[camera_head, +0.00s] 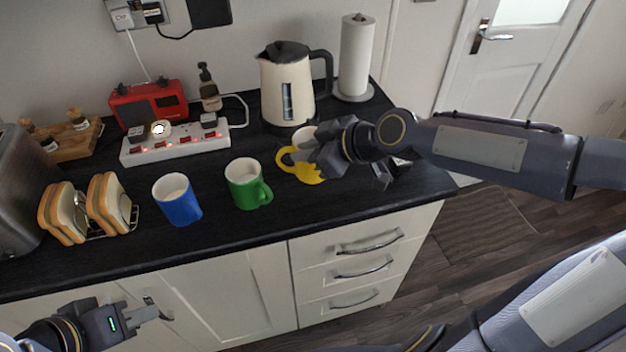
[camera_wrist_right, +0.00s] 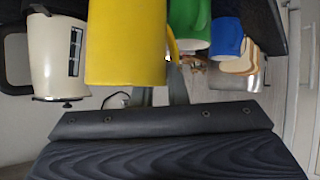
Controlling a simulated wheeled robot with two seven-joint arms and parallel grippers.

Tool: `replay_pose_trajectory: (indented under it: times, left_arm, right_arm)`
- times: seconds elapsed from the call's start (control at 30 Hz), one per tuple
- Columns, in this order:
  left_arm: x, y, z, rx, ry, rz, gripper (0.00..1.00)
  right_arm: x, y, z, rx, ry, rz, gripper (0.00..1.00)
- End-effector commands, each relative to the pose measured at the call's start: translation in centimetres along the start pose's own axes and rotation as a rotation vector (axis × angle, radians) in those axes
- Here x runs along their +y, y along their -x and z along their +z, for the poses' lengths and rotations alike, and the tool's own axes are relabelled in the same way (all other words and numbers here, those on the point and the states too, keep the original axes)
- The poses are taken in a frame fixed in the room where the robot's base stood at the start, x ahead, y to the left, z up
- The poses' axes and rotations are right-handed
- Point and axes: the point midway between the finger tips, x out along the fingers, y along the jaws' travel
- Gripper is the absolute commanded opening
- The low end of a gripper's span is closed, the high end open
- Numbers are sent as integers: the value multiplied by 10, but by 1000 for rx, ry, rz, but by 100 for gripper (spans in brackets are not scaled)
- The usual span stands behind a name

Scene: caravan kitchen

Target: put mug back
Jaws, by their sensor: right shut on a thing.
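The yellow mug (camera_head: 305,173) is at the right of the row of mugs, partly hidden behind my right gripper (camera_head: 322,158). My right gripper is shut on it. Its handle points left in the head view. The yellow mug also fills the upper middle of the right wrist view (camera_wrist_right: 125,45). I cannot tell whether its base touches the counter. The green mug (camera_head: 245,186) and the blue mug (camera_head: 177,202) stand upright on the counter to its left. My left gripper (camera_head: 157,311) is low in front of the cabinets, apart from the mugs; its jaw opening is unclear.
The black counter (camera_head: 330,203) holds a cream kettle (camera_head: 285,88) behind the yellow mug, and a paper towel roll (camera_head: 356,58). A power strip (camera_head: 175,142), red radio (camera_head: 148,103), toast rack (camera_head: 103,232) and toaster (camera_head: 15,190) stand at left. Drawers (camera_head: 355,265) are below.

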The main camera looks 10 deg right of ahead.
Motion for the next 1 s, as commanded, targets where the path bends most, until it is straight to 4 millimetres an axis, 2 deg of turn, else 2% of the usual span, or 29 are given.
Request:
replay_pose_trajectory:
  times: [0.03,0.1,0.43,0.63,1.0]
  left_arm:
    - [-4,-9,4,0,0,0,31]
    - [-4,-9,4,1,0,0,31]
    - [-6,-12,6,1,0,0,31]
    - [-5,-11,5,1,0,0,31]
    - [-6,-13,6,1,0,0,31]
  right_arm:
    - [4,-10,10,4,2,-5,0]
    - [13,-16,17,4,1,-4,0]
    - [32,-33,37,1,2,-1,0]
    - [28,-46,58,1,2,-1,0]
    - [27,-49,62,1,3,1,0]
